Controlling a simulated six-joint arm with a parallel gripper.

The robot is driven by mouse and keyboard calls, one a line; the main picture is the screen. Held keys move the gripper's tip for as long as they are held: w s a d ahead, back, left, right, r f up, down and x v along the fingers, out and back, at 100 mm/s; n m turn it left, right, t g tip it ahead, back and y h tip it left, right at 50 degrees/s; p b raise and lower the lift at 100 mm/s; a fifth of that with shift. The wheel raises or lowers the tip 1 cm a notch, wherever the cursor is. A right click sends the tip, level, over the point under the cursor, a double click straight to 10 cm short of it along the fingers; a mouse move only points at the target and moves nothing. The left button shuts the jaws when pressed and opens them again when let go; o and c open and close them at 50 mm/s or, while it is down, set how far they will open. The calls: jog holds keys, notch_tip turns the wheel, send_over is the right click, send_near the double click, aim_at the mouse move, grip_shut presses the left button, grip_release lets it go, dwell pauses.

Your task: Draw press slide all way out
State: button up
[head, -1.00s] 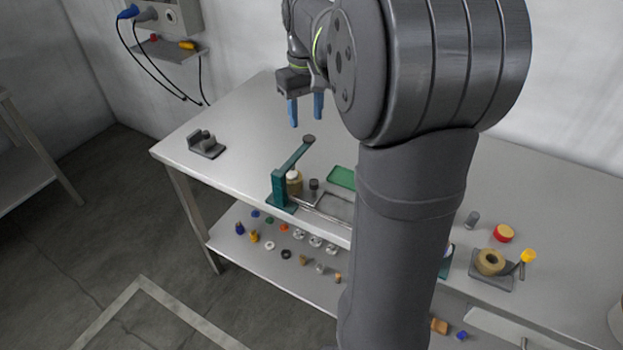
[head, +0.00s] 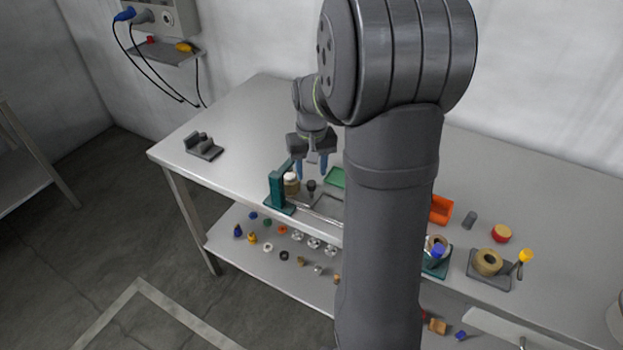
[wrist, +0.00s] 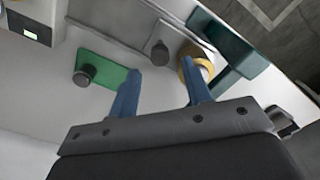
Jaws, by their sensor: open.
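The teal press (head: 277,190) stands at the front edge of the bench, its lever mostly hidden behind my gripper in the head view. It also shows at the upper right in the wrist view (wrist: 235,45). A cream-and-yellow round piece (head: 291,181) sits by its post. A dark knob (head: 311,187) stands beside that piece, and in the wrist view the knob (wrist: 160,53) is on a grey plate that seems to be the slide.
A green tray (wrist: 105,72) with a dark knobbed piece lies beside the press. An orange bin (head: 440,209), a grey cylinder (head: 470,220) and a red-yellow round piece (head: 501,233) stand to the right. A grey block fixture (head: 203,147) is at the left. The bench behind is clear.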

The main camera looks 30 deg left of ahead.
aim_at(312, 183)
jog(key=shift+f, duration=2)
grip_shut()
